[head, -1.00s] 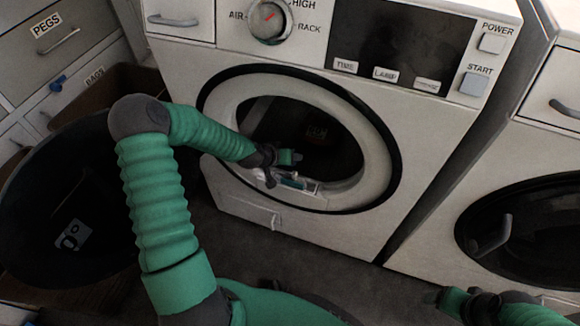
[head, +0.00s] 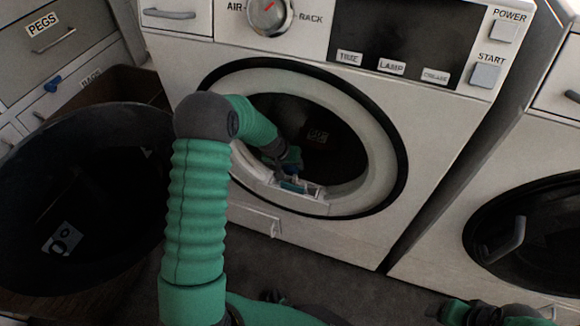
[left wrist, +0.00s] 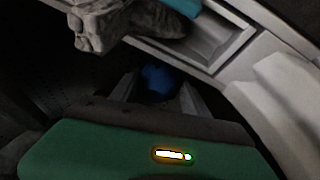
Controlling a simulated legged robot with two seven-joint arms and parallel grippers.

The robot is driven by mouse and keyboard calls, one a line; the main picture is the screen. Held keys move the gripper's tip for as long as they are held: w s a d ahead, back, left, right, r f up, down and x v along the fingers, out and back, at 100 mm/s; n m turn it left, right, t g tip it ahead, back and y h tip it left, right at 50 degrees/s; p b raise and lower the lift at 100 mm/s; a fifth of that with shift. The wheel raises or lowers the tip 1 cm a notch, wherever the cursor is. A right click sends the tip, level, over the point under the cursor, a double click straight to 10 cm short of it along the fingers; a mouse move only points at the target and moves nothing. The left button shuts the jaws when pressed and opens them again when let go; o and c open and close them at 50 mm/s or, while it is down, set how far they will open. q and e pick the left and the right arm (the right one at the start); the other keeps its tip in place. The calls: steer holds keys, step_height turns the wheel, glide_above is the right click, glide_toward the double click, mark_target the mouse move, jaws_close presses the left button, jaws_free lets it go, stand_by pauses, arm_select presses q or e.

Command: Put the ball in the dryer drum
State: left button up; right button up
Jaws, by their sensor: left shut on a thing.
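My left gripper (head: 291,162) is inside the dryer's round doorway, just above the lower lip of the opening. In the left wrist view a blue ball (left wrist: 158,82) sits between its two fingers, which are shut on it; only part of the ball shows. The dark dryer drum (head: 325,135) lies behind the white door ring (head: 375,150), and its inside is hard to make out. My right gripper (head: 485,311) is low at the right of the head view, away from the dryer; its fingers are unclear.
A lint slot (head: 313,191) with a teal piece is in the lower lip, close to my left gripper. A grey crumpled thing (left wrist: 110,25) shows near it in the wrist view. The open dark round door (head: 75,200) stands at left. A second machine (head: 530,235) stands at right.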

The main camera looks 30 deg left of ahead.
arm_select(q)
steer(key=o, duration=1.4)
steer(key=s+d+r+p, duration=0.1)
steer(key=s+d+r, duration=0.1)
steer(key=r, duration=0.1)
steer(key=s+d+r+m+p, duration=0.1)
steer(key=s+d+r+p, duration=0.1)
steer(key=s+d+r, duration=0.1)
steer(key=s+d+r+m+p, duration=0.1)
steer(key=s+d+r, duration=0.1)
steer(key=r, duration=0.2)
steer(key=shift+s+d+r+g, duration=0.1)
steer(key=shift+s+d+g, duration=0.1)
steer(key=shift+g, duration=0.2)
steer(key=s+d+r+m, duration=0.1)
steer(key=s+d+r, duration=0.1)
steer(key=s+d, duration=0.2)
steer(key=s+d+r+m+g, duration=0.1)
steer(key=s+d, duration=0.4)
steer(key=s, duration=0.6)
steer(key=shift+d+r+m+g, duration=0.3)
steer(key=shift+r+m, duration=0.2)
steer(key=shift+r, duration=0.15)
